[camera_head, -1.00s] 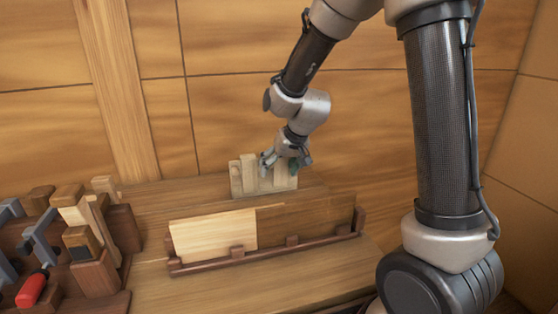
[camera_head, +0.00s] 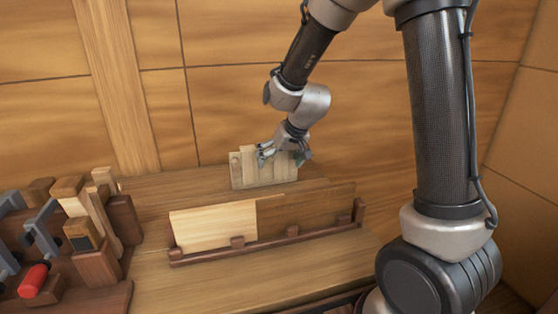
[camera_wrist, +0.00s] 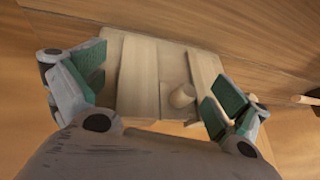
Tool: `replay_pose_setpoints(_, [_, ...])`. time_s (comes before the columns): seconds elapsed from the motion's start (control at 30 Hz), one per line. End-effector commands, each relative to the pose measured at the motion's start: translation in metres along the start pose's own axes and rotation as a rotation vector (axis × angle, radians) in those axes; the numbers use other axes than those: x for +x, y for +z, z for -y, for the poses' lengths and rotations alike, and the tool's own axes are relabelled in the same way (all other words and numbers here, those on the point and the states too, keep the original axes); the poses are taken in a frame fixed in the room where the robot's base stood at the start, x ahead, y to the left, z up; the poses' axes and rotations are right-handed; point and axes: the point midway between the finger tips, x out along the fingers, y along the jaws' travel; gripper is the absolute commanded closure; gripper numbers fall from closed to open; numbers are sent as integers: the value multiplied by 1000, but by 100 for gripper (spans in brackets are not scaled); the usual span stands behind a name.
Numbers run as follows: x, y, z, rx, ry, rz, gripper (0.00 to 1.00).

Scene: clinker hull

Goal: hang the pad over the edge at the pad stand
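The pale wooden stand (camera_head: 262,180) stands on the bench near the back wall, with upright strips on it. In the wrist view it is a pale board (camera_wrist: 172,60) with raised strips and a short round peg (camera_wrist: 182,96). My gripper (camera_head: 280,153) is at the stand's top. In the wrist view my gripper (camera_wrist: 155,92) is open, its green-lined fingers spread wide to either side of the pale pieces, with nothing clamped. I cannot tell which pale piece, if any, is the pad. My gripper hides part of the stand's top.
A dark rack (camera_head: 290,242) in front of the stand holds a light plank (camera_head: 213,226) and a dark plank (camera_head: 305,208). Clamps, wooden blocks (camera_head: 96,268) and a red-handled tool (camera_head: 33,281) crowd the left. The bench front (camera_head: 225,286) is clear.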

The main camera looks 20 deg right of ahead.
Motion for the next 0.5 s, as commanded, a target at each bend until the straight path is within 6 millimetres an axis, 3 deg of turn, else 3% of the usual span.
replay_pose_setpoints(0.3, [-2, 0, 0, 0, 0, 0, 0])
replay_pose_setpoints(0.5, [-31, -1, 0, -1, -1, -4, 0])
